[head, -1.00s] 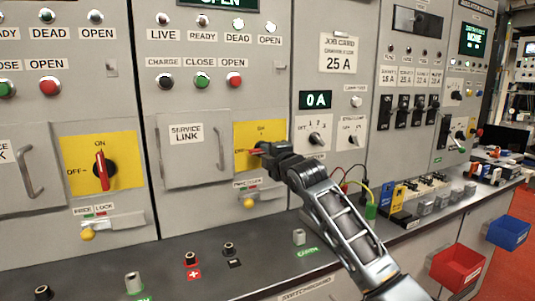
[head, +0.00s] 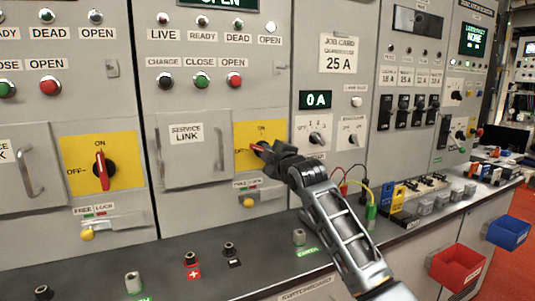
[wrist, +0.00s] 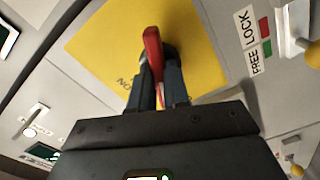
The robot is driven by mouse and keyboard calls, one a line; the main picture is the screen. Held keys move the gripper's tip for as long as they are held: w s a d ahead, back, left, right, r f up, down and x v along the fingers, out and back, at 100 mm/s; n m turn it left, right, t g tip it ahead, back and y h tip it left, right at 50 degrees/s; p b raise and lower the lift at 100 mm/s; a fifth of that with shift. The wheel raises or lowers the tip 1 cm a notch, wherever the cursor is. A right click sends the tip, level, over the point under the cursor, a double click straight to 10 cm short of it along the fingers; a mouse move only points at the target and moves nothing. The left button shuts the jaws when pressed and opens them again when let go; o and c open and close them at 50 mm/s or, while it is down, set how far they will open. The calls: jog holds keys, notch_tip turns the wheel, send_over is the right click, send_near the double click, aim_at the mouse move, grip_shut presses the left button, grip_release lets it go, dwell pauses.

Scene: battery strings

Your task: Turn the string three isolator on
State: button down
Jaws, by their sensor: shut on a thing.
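The isolator in hand is a red handle (head: 258,147) on a yellow plate (head: 243,160) marked ON at the top and OFF at the left. In the head view my gripper (head: 266,150) covers much of the plate and the handle's hub. The visible red end lies near the OFF side, tilted slightly up toward the left. In the wrist view the red handle (wrist: 152,50) stands between the two fingers of my gripper (wrist: 159,85), which are shut on it. The yellow plate (wrist: 205,60) lies behind. No string number is readable here.
Another isolator (head: 101,170), to the left, has its red handle upright toward ON. A FREE/LOCK slide with a yellow knob (head: 248,202) sits below the plate in hand. The service link door (head: 192,150) with its handle is left of it. Posts stand on the bench below.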

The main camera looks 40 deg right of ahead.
jog(key=m+p, duration=0.1)
jog(key=m, duration=1.2)
jog(key=shift+f, duration=0.15)
jog(key=shift+p, duration=0.3)
jog(key=c, duration=1.1)
grip_release()
jog(key=b+v, duration=0.1)
jog(key=v, duration=0.6)
jog(key=shift+s, duration=0.4)
jog(key=shift+a, duration=0.15)
